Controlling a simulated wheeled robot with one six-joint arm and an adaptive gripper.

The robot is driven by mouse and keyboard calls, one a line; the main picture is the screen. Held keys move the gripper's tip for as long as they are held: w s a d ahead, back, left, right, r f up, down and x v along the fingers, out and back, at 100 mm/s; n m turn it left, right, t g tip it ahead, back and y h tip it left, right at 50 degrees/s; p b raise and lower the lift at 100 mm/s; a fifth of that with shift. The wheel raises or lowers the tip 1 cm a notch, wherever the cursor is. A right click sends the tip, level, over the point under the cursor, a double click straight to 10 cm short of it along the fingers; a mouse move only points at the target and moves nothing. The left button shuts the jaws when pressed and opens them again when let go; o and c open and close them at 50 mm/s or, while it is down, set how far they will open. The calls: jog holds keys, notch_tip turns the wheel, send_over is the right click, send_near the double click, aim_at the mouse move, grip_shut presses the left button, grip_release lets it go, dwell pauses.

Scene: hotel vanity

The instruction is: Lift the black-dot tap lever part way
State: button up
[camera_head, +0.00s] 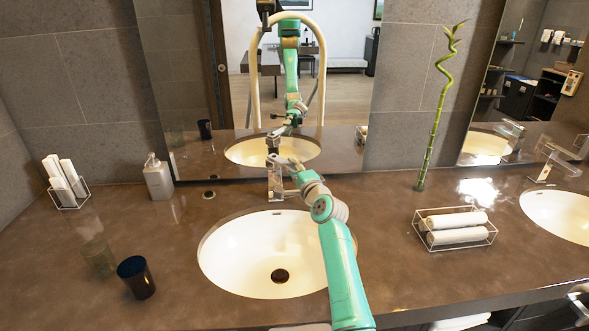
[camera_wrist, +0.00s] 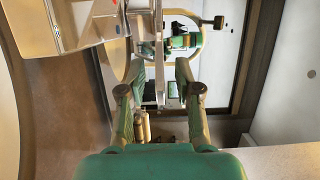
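A chrome tap (camera_head: 275,184) stands behind the middle basin, against the mirror. My gripper (camera_head: 284,162) is at the top of this tap and partly hides its lever. In the wrist view the chrome tap body (camera_wrist: 70,22) fills the upper left. There my gripper (camera_wrist: 159,70) has its two fingers apart, with a gap between them. A thin pale bar shows in or behind that gap; I cannot tell whether it is the lever or a reflection. I see no contact clearly. No black dot can be made out.
The white basin (camera_head: 262,262) lies below my arm. A second tap (camera_head: 553,163) stands at the right. A soap bottle (camera_head: 158,178), a dark cup (camera_head: 136,277), a towel rack (camera_head: 455,231) and a bamboo stalk (camera_head: 434,115) stand on the counter. The mirror (camera_head: 190,110) is close behind the tap.

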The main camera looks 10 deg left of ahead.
grip_shut()
jog(key=shift+r, duration=1.15)
jog(key=shift+c, duration=0.4)
grip_release()
jog(key=shift+o, duration=0.4)
jog(key=shift+f, duration=0.2)
jog(key=v, duration=1.1)
jog(key=shift+s+d, duration=0.2)
jog(key=shift+s, duration=0.15)
